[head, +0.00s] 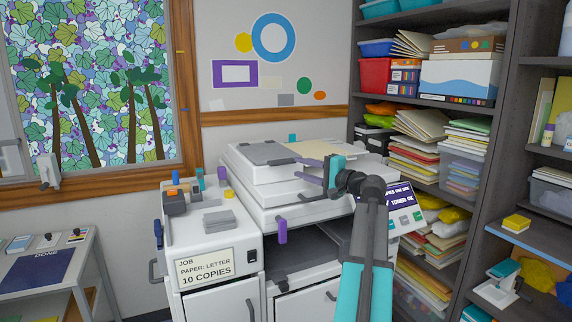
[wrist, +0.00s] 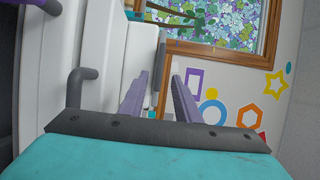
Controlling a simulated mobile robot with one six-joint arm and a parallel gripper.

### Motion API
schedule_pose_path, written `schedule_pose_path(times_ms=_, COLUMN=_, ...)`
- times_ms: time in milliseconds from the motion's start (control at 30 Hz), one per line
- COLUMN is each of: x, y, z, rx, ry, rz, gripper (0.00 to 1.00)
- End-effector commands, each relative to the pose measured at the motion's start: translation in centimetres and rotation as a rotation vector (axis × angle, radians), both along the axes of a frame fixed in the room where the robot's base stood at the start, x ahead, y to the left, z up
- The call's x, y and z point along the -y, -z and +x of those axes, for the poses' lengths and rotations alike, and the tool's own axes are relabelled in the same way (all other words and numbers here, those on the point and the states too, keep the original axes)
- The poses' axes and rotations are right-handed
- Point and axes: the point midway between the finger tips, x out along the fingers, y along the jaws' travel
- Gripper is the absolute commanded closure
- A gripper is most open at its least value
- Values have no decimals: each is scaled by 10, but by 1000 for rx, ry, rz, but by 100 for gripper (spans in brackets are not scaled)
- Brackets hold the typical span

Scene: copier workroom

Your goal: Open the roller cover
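The white copier (head: 270,205) stands in the middle of the head view, with stacked upper sections and a dark open gap below them. A purple handle (head: 282,230) hangs at the front of its upper body. I cannot tell which panel is the roller cover. My gripper (head: 318,187) is above the copier's right part, at the end of my teal and grey arm. White copier surfaces (wrist: 105,60) and a grey bar handle (wrist: 82,78) lie left of the fingers.
A control panel (head: 404,205) is at the copier's right. A white side cabinet (head: 213,250) with a job card stands left of it. Dark shelves (head: 500,120) with paper and bins fill the right side. A low table (head: 75,260) is at the left, below the window.

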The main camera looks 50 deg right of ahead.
Motion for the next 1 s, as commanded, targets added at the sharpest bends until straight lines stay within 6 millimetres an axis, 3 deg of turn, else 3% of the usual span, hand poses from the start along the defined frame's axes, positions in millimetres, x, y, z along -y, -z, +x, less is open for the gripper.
schedule_pose_path(times_ms=300, x=0, y=0, z=47, rx=-1, ry=-1, rz=0, gripper=70)
schedule_pose_path(times_ms=500, x=0, y=0, z=66, rx=0, ry=0, rz=0, gripper=70)
schedule_pose_path(times_ms=967, x=0, y=1, z=73, rx=0, ry=2, rz=0, gripper=70)
schedule_pose_path(times_ms=1000, x=0, y=1, z=73, rx=0, ry=2, rz=0, gripper=77)
